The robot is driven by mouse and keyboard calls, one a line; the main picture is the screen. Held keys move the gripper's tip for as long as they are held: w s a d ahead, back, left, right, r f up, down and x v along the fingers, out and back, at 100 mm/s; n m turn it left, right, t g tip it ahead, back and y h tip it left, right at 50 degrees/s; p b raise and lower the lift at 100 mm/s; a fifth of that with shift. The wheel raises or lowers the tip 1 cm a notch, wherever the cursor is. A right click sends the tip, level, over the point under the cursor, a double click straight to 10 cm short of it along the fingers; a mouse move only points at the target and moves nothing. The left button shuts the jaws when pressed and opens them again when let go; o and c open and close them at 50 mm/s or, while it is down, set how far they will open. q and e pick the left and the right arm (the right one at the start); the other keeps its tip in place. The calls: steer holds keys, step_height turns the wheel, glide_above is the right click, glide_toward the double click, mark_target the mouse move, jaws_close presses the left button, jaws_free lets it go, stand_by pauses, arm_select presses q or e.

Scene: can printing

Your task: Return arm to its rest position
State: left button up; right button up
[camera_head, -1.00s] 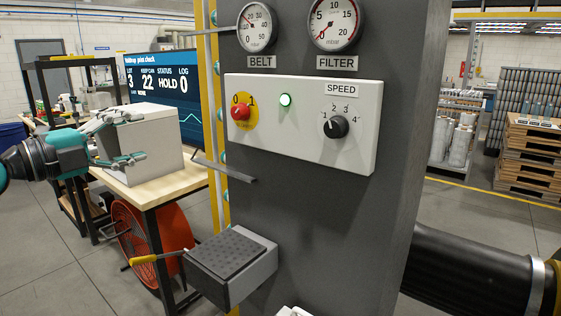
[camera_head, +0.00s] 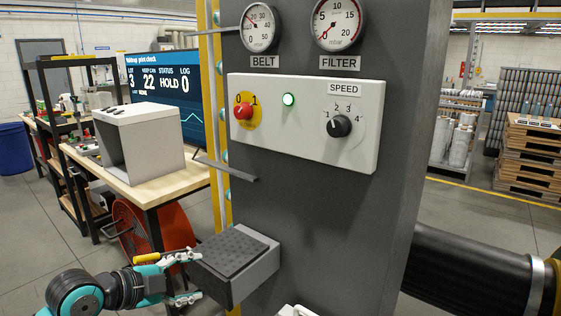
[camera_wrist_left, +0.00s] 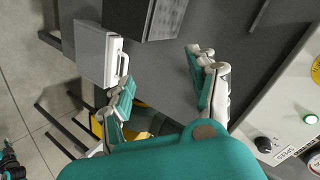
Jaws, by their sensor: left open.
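My left gripper (camera_head: 198,277) is low at the left of the head view, its teal and grey fingers spread and empty. Its fingertips appear close to the left side of a dark grey box with a ribbed top (camera_head: 235,252) on the column; I cannot tell whether they touch. In the left wrist view the open fingers (camera_wrist_left: 160,72) show with nothing held between them. A white box with a handle (camera_wrist_left: 97,55) lies beyond the left finger there. My right gripper is not seen.
A grey column (camera_head: 310,215) carries a white control panel (camera_head: 265,140) with a red knob (camera_head: 243,110), a lit green lamp (camera_head: 288,99) and a black speed knob (camera_head: 339,126). A wooden-topped table (camera_head: 150,187) holds a white open box (camera_head: 125,140). A thin dark bar (camera_head: 226,169) sticks out leftward.

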arm_select(q)
steer(key=s+d+f+n+g+y, duration=0.1)
steer(key=s+f+n, duration=0.1)
steer(key=s+f, duration=0.3)
steer(key=s+d+f+n+g+y, duration=0.1)
steer(key=s+f+n, duration=0.2)
steer(key=f, duration=0.4)
steer(key=s+a+f+n+g+y, duration=0.25)
steer(key=s+f+n, duration=0.35)
steer(key=s, duration=0.5)
steer(key=s+a+f+n+g+y, duration=0.1)
steer(key=s+f+n+g+y, duration=0.15)
steer(key=s+f+n, duration=0.6)
steer(key=s+f+m, duration=0.1)
steer(key=s+f, duration=0.1)
steer(key=f, duration=1)
steer(key=s+f+m, duration=0.2)
steer(key=f, duration=1)
steer(key=s+a+f+g, duration=0.2)
steer(key=s+a+f, duration=0.1)
steer(key=s+f, duration=1.3)
steer(key=shift+s+a+f+y, duration=0.2)
steer(key=shift+s+y, duration=0.1)
steer(key=shift+s, duration=0.2)
